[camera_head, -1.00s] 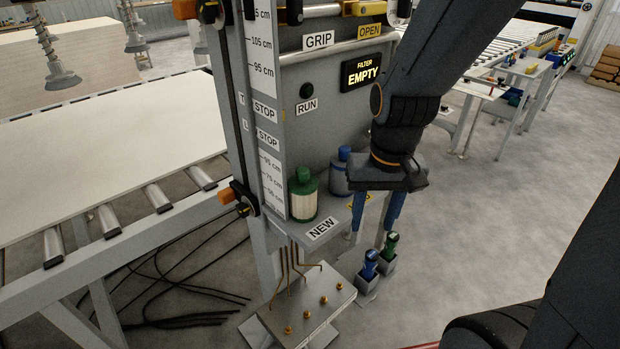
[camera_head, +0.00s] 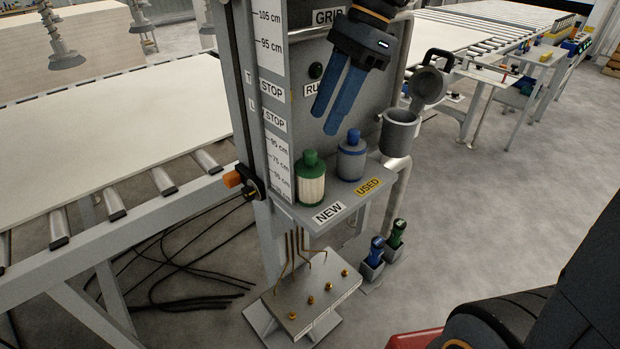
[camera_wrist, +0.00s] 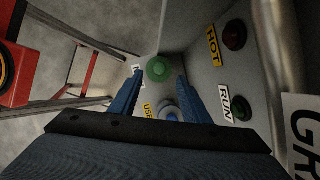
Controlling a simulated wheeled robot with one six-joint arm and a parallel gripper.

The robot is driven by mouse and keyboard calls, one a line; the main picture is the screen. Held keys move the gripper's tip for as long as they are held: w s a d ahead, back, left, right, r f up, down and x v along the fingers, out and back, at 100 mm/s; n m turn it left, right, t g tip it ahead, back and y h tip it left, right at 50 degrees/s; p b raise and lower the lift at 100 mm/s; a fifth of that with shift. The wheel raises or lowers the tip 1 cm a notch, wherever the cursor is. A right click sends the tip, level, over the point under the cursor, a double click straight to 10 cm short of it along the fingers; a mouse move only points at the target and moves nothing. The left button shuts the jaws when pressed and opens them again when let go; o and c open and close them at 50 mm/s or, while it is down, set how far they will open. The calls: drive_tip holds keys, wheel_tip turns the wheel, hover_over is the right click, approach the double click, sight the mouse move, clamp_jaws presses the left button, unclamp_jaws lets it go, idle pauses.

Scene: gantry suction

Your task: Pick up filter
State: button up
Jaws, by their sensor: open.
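A filter with a green cap and pale ribbed body (camera_head: 311,183) stands upright on the shelf by the NEW label; its green top (camera_wrist: 158,69) shows between my fingertips in the wrist view. A grey filter with a blue cap (camera_head: 351,158) stands beside it by the USED label, and also shows in the wrist view (camera_wrist: 171,113). My gripper (camera_head: 326,125) is open and empty, its blue fingers pointing down and slightly left above the two filters, touching neither.
The grey shelf (camera_head: 298,216) juts from the machine's column. To its right is a cup-shaped housing (camera_head: 399,131) with its lid (camera_head: 428,87) swung open. Blue and green handled tools (camera_head: 375,250) stand in holders below. A roller conveyor (camera_head: 120,215) lies left.

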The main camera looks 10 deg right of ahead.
sight(311, 152)
drive_tip(key=shift+p+x, duration=0.7)
drive_tip(key=shift+x, duration=3.05)
drive_tip(key=shift+d, duration=0.1)
clamp_jaws()
